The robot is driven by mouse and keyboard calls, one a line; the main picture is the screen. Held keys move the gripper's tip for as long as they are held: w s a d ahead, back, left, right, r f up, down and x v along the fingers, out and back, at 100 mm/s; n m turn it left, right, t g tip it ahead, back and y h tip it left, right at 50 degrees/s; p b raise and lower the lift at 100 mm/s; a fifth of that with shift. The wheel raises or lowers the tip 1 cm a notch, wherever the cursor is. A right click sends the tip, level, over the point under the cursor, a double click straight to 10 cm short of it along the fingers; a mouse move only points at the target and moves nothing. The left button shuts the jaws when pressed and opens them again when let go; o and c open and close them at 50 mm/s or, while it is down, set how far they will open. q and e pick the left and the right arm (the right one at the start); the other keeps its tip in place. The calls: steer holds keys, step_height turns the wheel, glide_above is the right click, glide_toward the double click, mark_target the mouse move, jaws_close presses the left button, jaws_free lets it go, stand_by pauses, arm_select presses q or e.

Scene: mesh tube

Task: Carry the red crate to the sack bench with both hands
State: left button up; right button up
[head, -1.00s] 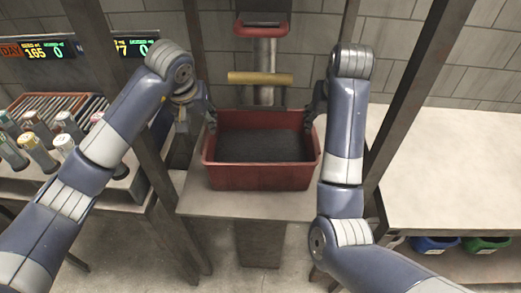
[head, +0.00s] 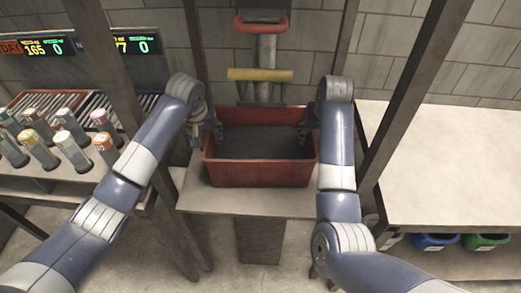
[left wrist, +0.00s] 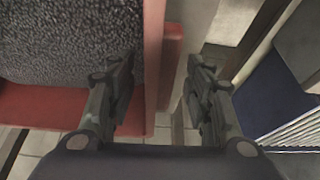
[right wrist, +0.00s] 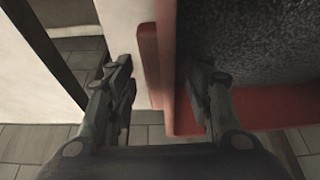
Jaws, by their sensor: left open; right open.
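The red crate (head: 260,175) sits upright on a small stand in the middle of the head view, filled with dark grey granular material (head: 262,140). My left gripper (head: 212,133) is at the crate's left wall. In the left wrist view its open fingers (left wrist: 160,95) straddle the red wall (left wrist: 152,60), one finger inside over the fill and one outside. My right gripper (head: 312,128) is at the right wall. In the right wrist view its open fingers (right wrist: 160,92) straddle that wall (right wrist: 165,60) likewise. I cannot tell which bench is the sack bench.
A pale bench (head: 450,160) stands at the right with blue (head: 435,241) and green (head: 487,241) bins below. A left table holds several capped tubes (head: 72,150). Dark posts (head: 410,90) flank the stand. A yellow bar (head: 260,74) hangs behind the crate.

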arm_select(q)
steer(key=shift+f, duration=0.15)
arm_select(e)
steer(key=shift+f, duration=0.15)
arm_select(q)
jaws_close()
arm_select(e)
jaws_close()
arm_select(q)
steer(key=shift+w+r, duration=0.25)
arm_select(e)
steer(key=shift+w+r, duration=0.25)
